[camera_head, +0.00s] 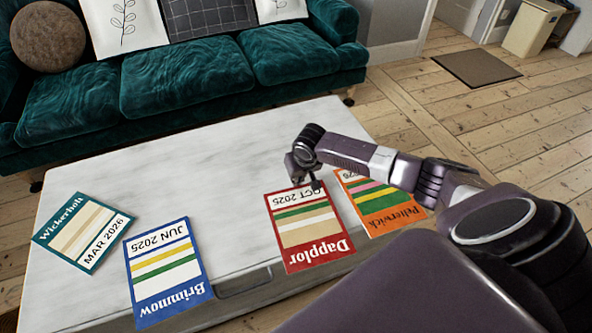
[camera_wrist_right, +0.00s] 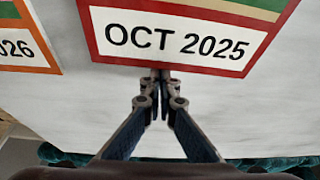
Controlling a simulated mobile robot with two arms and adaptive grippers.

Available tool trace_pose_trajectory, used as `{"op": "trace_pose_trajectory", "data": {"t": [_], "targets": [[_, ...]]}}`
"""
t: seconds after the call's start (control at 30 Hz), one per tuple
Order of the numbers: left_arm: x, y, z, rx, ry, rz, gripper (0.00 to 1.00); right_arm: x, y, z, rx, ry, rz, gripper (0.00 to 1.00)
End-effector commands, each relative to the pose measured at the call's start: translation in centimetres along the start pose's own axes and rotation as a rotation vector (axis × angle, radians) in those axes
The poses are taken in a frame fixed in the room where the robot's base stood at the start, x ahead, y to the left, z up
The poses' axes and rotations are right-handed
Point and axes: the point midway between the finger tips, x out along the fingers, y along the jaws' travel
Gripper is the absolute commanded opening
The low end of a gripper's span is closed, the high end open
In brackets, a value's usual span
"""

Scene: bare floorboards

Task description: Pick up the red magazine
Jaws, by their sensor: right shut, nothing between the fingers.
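The red magazine (camera_head: 306,222), marked Dapplor and OCT 2025, lies flat on the white table, its dated edge towards the sofa. My right gripper (camera_head: 316,186) is at that edge, with its fingers shut and nothing between them. In the right wrist view the shut fingertips (camera_wrist_right: 161,75) overlap the middle of the red border below the date on the magazine (camera_wrist_right: 178,37). I cannot tell whether they touch it. My left gripper is not in view.
The white table (camera_head: 215,150) also bears an orange magazine (camera_head: 378,203) close to the right of the red one, a blue magazine (camera_head: 165,270) and a teal magazine (camera_head: 83,232) to the left. A green sofa (camera_head: 185,80) stands behind. The table's far middle is clear.

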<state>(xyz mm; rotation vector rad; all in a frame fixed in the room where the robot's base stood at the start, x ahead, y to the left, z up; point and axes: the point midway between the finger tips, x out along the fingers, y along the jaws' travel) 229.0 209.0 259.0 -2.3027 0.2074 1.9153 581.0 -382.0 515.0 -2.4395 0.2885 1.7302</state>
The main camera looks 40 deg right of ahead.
Motion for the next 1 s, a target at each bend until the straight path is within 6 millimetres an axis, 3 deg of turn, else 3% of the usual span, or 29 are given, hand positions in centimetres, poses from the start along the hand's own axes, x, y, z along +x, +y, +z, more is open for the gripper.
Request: {"op": "trace_pose_trajectory", "data": {"t": [0.17, 0.63, 1.0], "targets": [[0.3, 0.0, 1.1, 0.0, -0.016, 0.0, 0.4, 0.0, 0.0, 0.2, 0.0, -0.003, 0.001, 0.0], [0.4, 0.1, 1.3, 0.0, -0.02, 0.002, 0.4, -0.3, 0.0, 0.2, -0.001, -0.002, 0.001, 0.0], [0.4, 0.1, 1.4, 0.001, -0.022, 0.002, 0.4, -4.8, 0.1, 0.1, -0.001, 0.001, 0.0, 0.0]]}}
